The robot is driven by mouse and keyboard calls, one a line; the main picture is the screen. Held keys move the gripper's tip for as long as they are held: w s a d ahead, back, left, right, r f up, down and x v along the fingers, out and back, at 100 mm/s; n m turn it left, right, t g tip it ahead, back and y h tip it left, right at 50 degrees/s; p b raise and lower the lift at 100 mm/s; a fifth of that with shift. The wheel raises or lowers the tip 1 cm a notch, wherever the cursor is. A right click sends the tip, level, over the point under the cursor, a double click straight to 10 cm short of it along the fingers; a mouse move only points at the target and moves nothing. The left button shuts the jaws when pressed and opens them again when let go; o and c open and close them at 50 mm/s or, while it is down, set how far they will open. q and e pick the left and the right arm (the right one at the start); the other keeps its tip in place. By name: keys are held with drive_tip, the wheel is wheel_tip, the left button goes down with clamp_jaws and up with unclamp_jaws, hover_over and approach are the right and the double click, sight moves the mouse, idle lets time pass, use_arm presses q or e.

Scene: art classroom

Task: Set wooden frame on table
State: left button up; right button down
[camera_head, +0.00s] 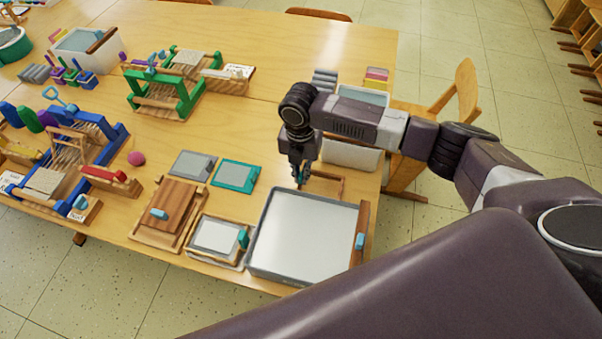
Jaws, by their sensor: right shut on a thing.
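My right gripper (301,174) points down over the right part of the table (240,116). It is shut on a thin, reddish-brown wooden frame (326,175). The frame is just behind the large grey tray (305,236). My gripper hides the frame's left part, and the tray's back edge is close to its near side. I cannot tell whether the frame touches the tabletop. My left gripper is not in view.
A teal-edged screen (236,175) and a grey screen (193,165) lie left of the gripper. A wooden board (169,211) and a small framed screen (217,238) lie in front. A white bin (351,156) stands behind right. Looms fill the left side.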

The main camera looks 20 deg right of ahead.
drive_tip(key=shift+p, duration=0.35)
idle(0.4)
drive_tip(key=shift+f, duration=0.25)
idle(0.4)
drive_tip(key=shift+f, duration=0.3)
drive_tip(key=shift+f, duration=0.45)
idle(1.5)
drive_tip(key=c, duration=2)
unclamp_jaws()
wheel_tip(320, 180, up, 12)
